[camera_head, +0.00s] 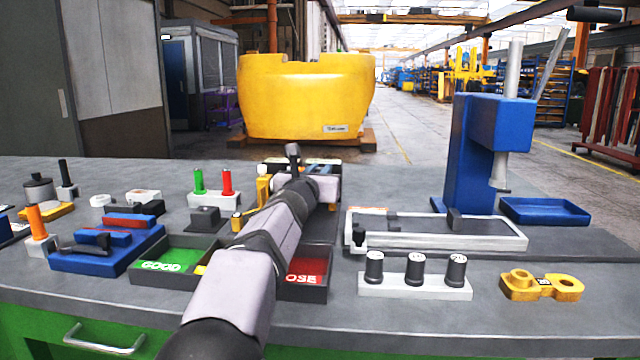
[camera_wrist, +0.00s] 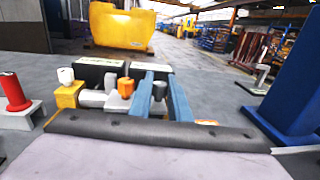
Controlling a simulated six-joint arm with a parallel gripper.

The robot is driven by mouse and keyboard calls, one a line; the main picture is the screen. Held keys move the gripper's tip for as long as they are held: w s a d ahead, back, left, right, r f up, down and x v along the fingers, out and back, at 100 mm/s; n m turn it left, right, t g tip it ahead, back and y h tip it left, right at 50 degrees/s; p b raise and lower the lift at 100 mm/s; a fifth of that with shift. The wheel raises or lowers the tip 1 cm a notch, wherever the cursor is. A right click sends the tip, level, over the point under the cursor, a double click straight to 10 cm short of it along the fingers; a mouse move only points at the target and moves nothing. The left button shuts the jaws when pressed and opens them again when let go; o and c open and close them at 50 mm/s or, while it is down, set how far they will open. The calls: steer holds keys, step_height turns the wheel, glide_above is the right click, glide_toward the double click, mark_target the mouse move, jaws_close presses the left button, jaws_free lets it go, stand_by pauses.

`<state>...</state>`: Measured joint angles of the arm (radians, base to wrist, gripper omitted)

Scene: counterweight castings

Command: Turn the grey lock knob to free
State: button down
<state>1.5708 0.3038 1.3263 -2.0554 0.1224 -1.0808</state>
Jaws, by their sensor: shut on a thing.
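The grey lock knob (camera_wrist: 159,90) shows in the wrist view between the two blue-grey fingers of my gripper (camera_wrist: 157,76), which is shut on it. Its lower part and its pointing direction are hidden by the fingers and wrist. An orange knob (camera_wrist: 126,87) stands just left of the fingers on a pale block. In the head view my gripper (camera_head: 318,166) is at the fixture at the back middle of the bench, and my arm covers most of that fixture and the grey knob.
A yellow block with a white top (camera_wrist: 67,92) stands left of the fixture. A red peg (camera_wrist: 14,92) is further left. A blue press (camera_head: 475,150) stands to the right, behind a pale tray (camera_head: 500,236). The green tray (camera_head: 165,262) and red tray (camera_head: 305,281) lie under or beside my arm.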

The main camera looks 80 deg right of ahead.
steer(key=n+t+b, duration=0.2)
steer(key=t+b, duration=0.1)
steer(key=shift+s+f+b, duration=0.2)
steer(key=shift+f+b, duration=0.1)
steer(key=n+t, duration=0.1)
steer(key=t, duration=0.1)
steer(key=n+t, duration=0.1)
steer(key=t, duration=0.1)
steer(key=shift+r+n+y, duration=0.3)
steer(key=shift+y, duration=0.1)
steer(key=n+t+p, duration=0.1)
steer(key=n+t+y+p, duration=0.1)
steer(key=t+p, duration=0.1)
steer(key=t, duration=0.1)
steer(key=shift+w+r+n+y+p, duration=0.1)
steer(key=shift+r+n+y+p, duration=0.15)
steer(key=shift+n+y+p, duration=0.15)
steer(key=shift+f+n+t+y+p, duration=0.15)
steer(key=shift+n+t+y+p, duration=0.3)
steer(key=shift+t+p, duration=0.35)
steer(key=shift+w+f+n, duration=0.1)
steer(key=shift+n, duration=0.15)
steer(key=c, duration=1.9)
jaws_free()
steer(key=shift+c, duration=0.2)
steer(key=shift+w+f+m+g+h+b, duration=0.1)
steer(key=shift+f+m+g+h+b, duration=0.25)
steer(key=shift+b, duration=0.5)
